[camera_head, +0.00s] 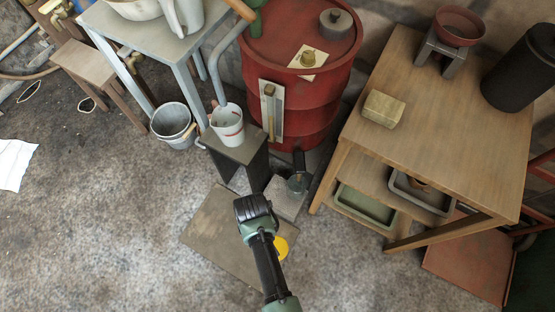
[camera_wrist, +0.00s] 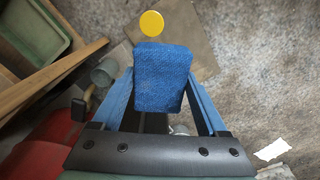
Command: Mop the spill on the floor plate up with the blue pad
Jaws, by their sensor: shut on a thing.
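The brown floor plate (camera_head: 212,228) lies flat on the concrete floor, and it also shows in the wrist view (camera_wrist: 198,52). A round yellow patch, seemingly the spill (camera_head: 281,248), is on the plate near its right edge. In the wrist view the yellow patch (camera_wrist: 152,24) lies just beyond the pad. My gripper (camera_head: 252,208) is over the plate, up and left of the yellow patch in the head view. It is shut on the blue pad (camera_wrist: 161,80), which sits between the two blue fingers. The pad is hidden in the head view. Its height above the plate is unclear.
A wooden table (camera_head: 455,110) with trays on its lower shelf stands to the right. A red drum (camera_head: 310,100) and a dark stand (camera_head: 238,150) bearing a white cup (camera_head: 227,125) are behind the plate. The floor left of the plate is clear.

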